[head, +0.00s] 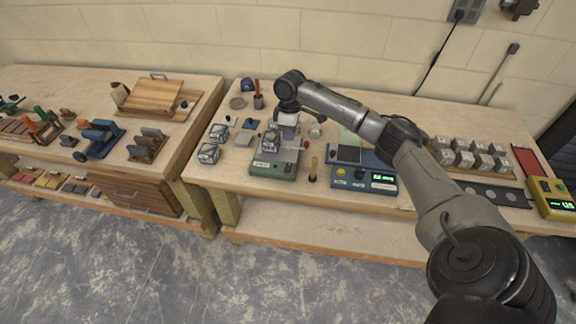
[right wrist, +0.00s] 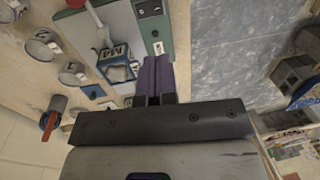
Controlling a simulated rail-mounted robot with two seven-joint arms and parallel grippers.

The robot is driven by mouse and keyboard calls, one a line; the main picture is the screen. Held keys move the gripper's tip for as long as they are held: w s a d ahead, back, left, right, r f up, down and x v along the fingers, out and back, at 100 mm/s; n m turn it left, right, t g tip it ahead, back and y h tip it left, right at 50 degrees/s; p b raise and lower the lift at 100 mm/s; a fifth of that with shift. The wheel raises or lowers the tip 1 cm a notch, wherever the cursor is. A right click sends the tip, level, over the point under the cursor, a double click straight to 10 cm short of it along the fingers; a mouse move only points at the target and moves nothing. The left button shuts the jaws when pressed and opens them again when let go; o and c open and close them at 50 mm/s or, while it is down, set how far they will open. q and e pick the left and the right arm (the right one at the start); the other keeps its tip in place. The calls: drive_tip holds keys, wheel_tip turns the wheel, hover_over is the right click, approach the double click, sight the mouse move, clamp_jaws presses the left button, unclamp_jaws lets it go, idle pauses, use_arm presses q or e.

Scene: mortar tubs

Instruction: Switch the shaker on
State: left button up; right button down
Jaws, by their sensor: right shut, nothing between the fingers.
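A green-based machine (head: 272,168), which looks like the shaker, stands at the front of the right bench. The green machine (right wrist: 180,28) also shows past the fingers in the right wrist view. My right gripper (head: 288,132) is above the rear of the machine, pointing down. Its purple fingers (right wrist: 158,70) are shut and empty. Whether they touch the machine cannot be told. My left gripper is not in view.
A blue machine (head: 350,178) with a green display stands just right of the shaker. Marked cubes (head: 208,153) lie to its left, and a wooden-handled tool (head: 313,168) stands between the machines. Several grey blocks (head: 468,152) sit on the right. My right arm crosses above the bench.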

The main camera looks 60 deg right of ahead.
drive_tip(key=shift+f, duration=0.1)
drive_tip(key=b, duration=0.1)
approach(288, 170)
drive_tip(key=f, duration=0.5)
drive_tip(key=a+f, duration=0.1)
drive_tip(key=f, duration=0.1)
drive_tip(key=shift+s+f, duration=0.1)
drive_tip(key=shift+f, duration=0.15)
drive_tip(key=shift+a, duration=0.1)
drive_tip(key=shift+a+f, duration=0.1)
drive_tip(key=shift+a, duration=0.15)
drive_tip(key=shift+s+d, duration=0.1)
drive_tip(key=shift+d, duration=0.2)
